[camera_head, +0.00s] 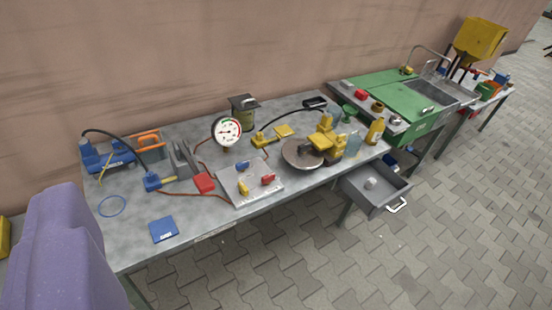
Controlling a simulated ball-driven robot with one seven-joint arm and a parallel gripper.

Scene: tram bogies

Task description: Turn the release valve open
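A pale panel (236,186) lies on the grey workbench (190,214) near its front edge. It bears a blue handle (242,166), a red handle (268,180) and a yellow handle (243,188). A round white gauge (228,130) with a red and green scale stands behind the panel. No label on the handles can be read, so I cannot tell which one is the release valve or whether it is open. My gripper is not visible in this view.
A round metal disc (302,153) with yellow parts lies right of the panel. An open drawer (375,187) juts out at the bench's right front. A red block (204,183) and blue pad (163,229) lie left. A green-topped sink bench (385,84) stands beyond. The paved floor (400,265) in front is clear.

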